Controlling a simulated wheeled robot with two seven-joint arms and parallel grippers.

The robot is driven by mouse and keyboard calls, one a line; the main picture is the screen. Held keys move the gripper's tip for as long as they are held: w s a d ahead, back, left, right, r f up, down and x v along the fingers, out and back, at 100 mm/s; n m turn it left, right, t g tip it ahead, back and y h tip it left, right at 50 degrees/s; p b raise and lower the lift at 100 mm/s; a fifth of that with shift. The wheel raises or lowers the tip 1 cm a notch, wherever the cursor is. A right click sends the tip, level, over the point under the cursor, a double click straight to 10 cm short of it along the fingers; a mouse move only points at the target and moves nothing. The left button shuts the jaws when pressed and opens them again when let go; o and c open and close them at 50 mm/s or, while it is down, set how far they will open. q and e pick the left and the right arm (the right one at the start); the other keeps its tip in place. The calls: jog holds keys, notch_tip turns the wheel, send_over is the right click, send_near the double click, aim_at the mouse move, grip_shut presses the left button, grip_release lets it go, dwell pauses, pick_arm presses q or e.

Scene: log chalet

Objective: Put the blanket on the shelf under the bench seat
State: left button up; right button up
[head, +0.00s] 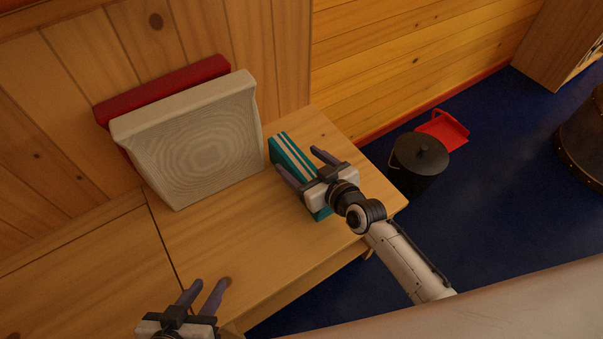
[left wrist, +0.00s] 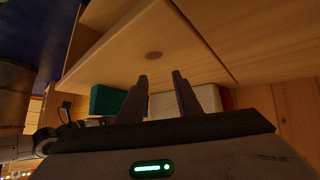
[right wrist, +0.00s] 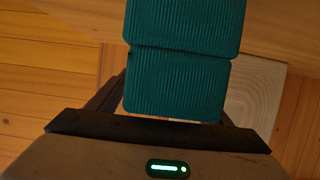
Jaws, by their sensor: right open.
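The folded teal blanket (head: 281,151), with pale stripes on its edge, stands on the bench seat (head: 235,230) near its right end. My right gripper (head: 299,163) is open, with its fingers on either side of the blanket; I cannot tell whether they touch it. The blanket's ribbed teal face (right wrist: 180,85) fills the middle of the right wrist view, partly hiding the fingers. My left gripper (head: 209,285) is open and empty over the front edge of the seat. The blanket also shows in the left wrist view (left wrist: 107,100). The shelf under the seat is hidden in the head view.
A cream cushion (head: 195,140) and a red cushion (head: 165,90) lean against the wall at the back of the seat. A black lidded bucket (head: 419,158) and a red dustpan (head: 443,129) are on the blue floor right of the bench. The seat's middle is clear.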

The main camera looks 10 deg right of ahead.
pick_arm(q)
jog(key=shift+s+f, duration=0.15)
jog(key=shift+s, duration=0.1)
pick_arm(e)
jog(key=c, duration=1.3)
jog(key=shift+r, duration=0.1)
